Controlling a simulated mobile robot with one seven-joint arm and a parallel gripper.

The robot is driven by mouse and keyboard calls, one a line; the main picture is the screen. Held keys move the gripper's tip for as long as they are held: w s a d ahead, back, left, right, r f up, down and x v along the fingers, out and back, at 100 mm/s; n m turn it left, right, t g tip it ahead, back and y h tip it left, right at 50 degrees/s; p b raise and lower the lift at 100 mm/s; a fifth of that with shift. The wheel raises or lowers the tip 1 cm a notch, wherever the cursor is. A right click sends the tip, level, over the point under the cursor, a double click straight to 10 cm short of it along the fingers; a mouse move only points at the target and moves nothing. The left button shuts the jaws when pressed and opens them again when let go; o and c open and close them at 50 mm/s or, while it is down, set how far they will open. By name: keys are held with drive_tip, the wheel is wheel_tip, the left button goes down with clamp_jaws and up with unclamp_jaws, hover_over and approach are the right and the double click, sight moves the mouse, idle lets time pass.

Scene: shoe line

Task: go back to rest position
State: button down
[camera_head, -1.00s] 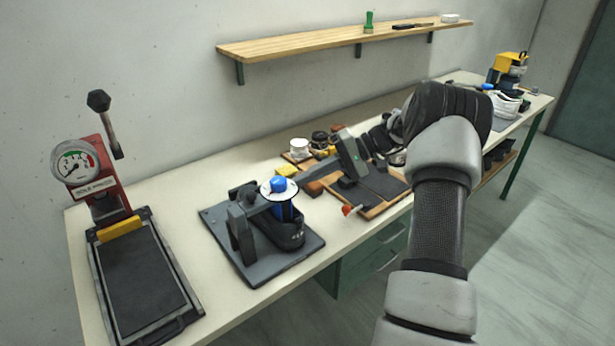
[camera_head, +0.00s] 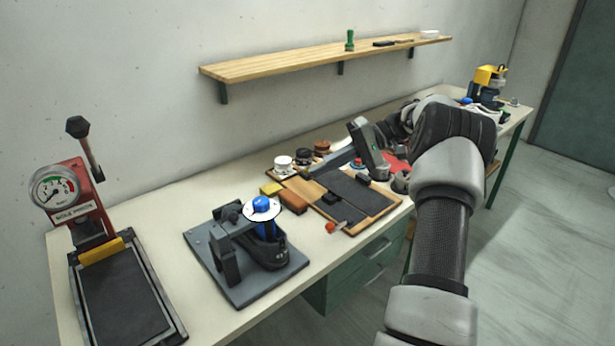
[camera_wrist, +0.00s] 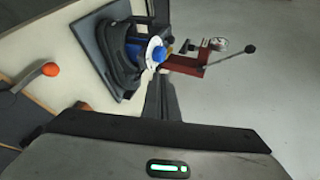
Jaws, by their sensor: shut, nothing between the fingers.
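My gripper (camera_head: 330,170) is over the tray of tools on the workbench, its fingers pointing left in the head view. It is shut and empty. In the wrist view the finger (camera_wrist: 165,98) shows in front of the bench edge. The grey fixture plate (camera_head: 205,262) with a dark shoe (camera_head: 266,252) clamped on it stands to the left of my gripper, apart from it. A blue knob on a white disc (camera_head: 262,205) tops the shoe fixture. The same knob shows in the wrist view (camera_wrist: 159,54).
A red sole press with a gauge (camera_head: 54,187) stands at the left end of the bench (camera_head: 215,318). The wooden tray (camera_head: 360,226) holds a dark mat, brushes and tins. A wall shelf (camera_head: 300,62) runs behind. A yellow machine (camera_head: 489,76) stands at the far end.

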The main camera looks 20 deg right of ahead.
drive_tip(key=shift+d+r, duration=0.15)
drive_tip(key=shift+d, duration=0.15)
